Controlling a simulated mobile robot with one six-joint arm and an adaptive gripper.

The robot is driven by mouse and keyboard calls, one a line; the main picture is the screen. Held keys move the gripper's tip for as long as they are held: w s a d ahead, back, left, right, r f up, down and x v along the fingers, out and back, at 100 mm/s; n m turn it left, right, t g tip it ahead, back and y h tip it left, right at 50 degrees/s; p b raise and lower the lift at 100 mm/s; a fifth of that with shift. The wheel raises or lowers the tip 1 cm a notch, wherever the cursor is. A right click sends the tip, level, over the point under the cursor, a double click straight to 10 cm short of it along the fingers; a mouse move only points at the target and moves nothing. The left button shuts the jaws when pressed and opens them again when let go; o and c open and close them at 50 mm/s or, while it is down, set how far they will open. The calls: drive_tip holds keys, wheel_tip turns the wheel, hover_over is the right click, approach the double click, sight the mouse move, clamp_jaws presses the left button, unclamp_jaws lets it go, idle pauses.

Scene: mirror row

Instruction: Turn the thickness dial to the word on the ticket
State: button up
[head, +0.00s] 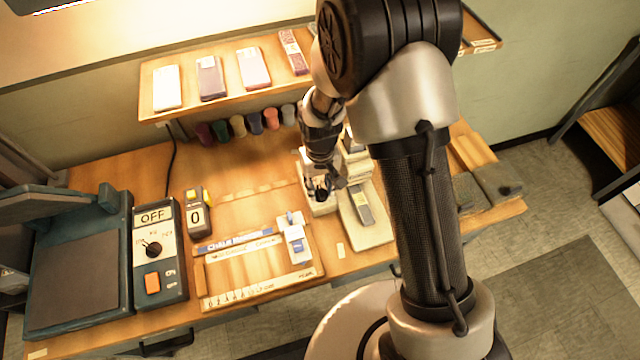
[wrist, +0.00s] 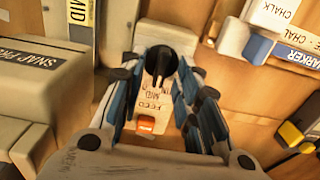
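The dial (wrist: 160,66) is a black knob on a white panel (wrist: 150,108) in the wrist view. A pale line on the knob runs toward the bottom of the picture; I cannot tell for certain which word it marks. Small print including MID shows below it, above an orange switch (wrist: 146,126). A yellow-edged white card reading MID (wrist: 78,13), apparently the ticket, stands at the upper left. My gripper (wrist: 164,62) is open, one blue-padded finger on each side of the knob; contact is unclear. In the head view my gripper (head: 322,188) is over the white machine (head: 322,209).
A press (head: 80,265) with an OFF display and its own dial stands left. A counter reading 0 (head: 197,218) is beside it. A wooden frame (head: 262,288) lies at the front middle. A snap press box (wrist: 45,85) is close left of my fingers.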

wheel_tip(320, 180, up, 12)
idle(0.6)
wheel_tip(320, 180, up, 7)
drive_tip(key=t, duration=0.1)
hover_over(320, 189)
drive_tip(key=s+d, duration=0.2)
drive_tip(key=d, duration=0.1)
drive_tip(key=s+d+r+m+t, duration=0.1)
drive_tip(key=s+d+r+m, duration=0.1)
drive_tip(key=s+d+r, duration=0.5)
drive_tip(key=s+d+r+t, duration=0.1)
drive_tip(key=s+r, duration=0.1)
drive_tip(key=s, duration=0.3)
drive_tip(key=s+d+r+m+t, duration=0.1)
drive_tip(key=s+r, duration=0.2)
drive_tip(key=s, duration=0.3)
drive_tip(key=shift+d+r+t, duration=0.15)
drive_tip(key=shift+d+t, duration=0.15)
drive_tip(key=shift+d, duration=0.05)
drive_tip(key=shift+c, duration=0.4)
idle(1.4)
